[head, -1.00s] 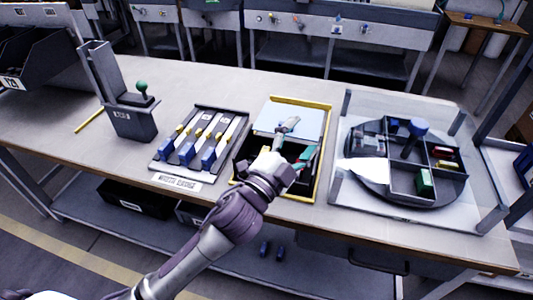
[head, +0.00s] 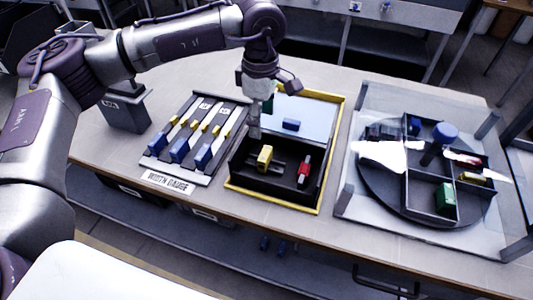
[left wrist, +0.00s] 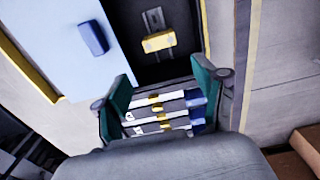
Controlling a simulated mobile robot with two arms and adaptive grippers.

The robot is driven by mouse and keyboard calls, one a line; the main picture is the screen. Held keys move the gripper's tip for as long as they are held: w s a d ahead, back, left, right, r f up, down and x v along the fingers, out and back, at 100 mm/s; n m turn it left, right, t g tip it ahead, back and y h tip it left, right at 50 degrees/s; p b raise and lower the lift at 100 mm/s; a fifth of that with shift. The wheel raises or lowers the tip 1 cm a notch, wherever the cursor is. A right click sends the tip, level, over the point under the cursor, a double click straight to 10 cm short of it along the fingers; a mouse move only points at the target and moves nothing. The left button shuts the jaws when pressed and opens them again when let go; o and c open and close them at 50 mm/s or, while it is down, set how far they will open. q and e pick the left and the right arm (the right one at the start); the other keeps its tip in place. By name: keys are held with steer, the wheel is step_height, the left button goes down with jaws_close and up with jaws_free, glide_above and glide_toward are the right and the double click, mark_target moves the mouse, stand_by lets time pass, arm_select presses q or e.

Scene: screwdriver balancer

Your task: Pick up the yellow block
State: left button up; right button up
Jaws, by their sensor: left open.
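The yellow block (head: 265,157) sits in the black compartment of the yellow-rimmed tray (head: 341,122), left of a red block (head: 304,170). It also shows in the left wrist view (left wrist: 158,41), on a dark slotted holder. My left gripper (head: 259,117) points down over the tray's left side, above and behind the yellow block and apart from it. In the left wrist view its teal fingers (left wrist: 160,75) are spread and empty. The yellow block lies beyond the fingertips there, not between them. My right gripper is out of view.
A blue block (head: 291,125) lies on the tray's pale panel. A gauge rack (head: 213,165) with several blue-ended strips stands left of the tray. A round divided turntable (head: 390,205) in a clear-walled frame stands to the right. The bench front (head: 225,200) is clear.

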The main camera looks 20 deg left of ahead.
mark_target(265, 153)
arm_select(q)
step_height(265, 153, down, 7)
steer(key=shift+d+f+p, duration=0.1)
steer(key=shift+f+p, duration=0.1)
steer(key=shift+p, duration=0.1)
steer(key=f, duration=0.3)
steer(key=f+p, duration=0.1)
steer(key=shift+d+f, duration=0.3)
steer(key=shift+f, duration=0.55)
steer(key=c, duration=0.8)
